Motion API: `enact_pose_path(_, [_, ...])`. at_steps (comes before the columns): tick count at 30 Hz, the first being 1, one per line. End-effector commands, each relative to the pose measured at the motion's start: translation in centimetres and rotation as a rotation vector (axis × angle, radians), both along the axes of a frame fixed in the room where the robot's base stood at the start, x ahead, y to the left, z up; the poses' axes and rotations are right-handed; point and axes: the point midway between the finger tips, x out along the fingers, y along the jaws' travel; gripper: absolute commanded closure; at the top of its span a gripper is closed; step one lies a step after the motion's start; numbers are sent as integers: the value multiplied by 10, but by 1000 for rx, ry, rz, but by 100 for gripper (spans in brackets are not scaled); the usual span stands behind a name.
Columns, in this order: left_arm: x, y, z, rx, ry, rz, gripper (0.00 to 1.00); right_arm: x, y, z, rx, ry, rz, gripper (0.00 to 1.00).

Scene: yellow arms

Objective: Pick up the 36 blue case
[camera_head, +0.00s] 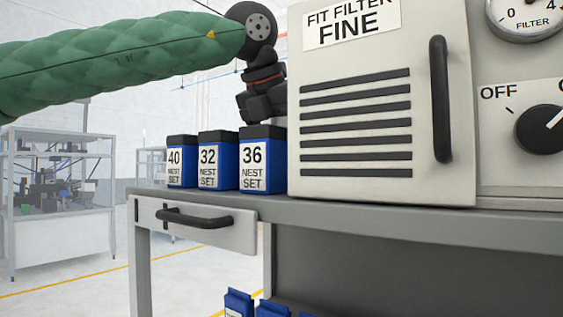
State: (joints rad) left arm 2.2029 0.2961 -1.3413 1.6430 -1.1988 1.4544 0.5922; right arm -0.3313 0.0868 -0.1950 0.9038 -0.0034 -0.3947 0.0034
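The 36 blue case (254,166) stands upright on the grey bench, with a black lid and a white label reading "36 NEST SET". It is the rightmost of a row of three, beside the 32 case (218,165) and the 40 case (181,165). My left gripper (262,112) is black and points down directly over the 36 case, at its lid. Whether it touches the lid is unclear, and its fingers are too dark and overlapped to show if they are open or shut. My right gripper is out of view.
A beige filter cabinet (371,183) with a black handle stands close to the right of the 36 case. The bench (380,212) has a drawer (200,225) below the cases. More blue cases (238,302) show lower down. A rack (60,215) stands back left.

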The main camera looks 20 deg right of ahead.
Motion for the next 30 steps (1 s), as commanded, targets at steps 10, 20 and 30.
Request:
enact_pose_path(10, [0, 0, -1, 0, 0, 0, 20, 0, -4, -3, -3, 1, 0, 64])
enact_pose_path(20, [0, 0, -3, 0, 0, 0, 20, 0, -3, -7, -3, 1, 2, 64])
enact_pose_path(30, [0, 0, -5, -1, 1, 0, 20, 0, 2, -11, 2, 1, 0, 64])
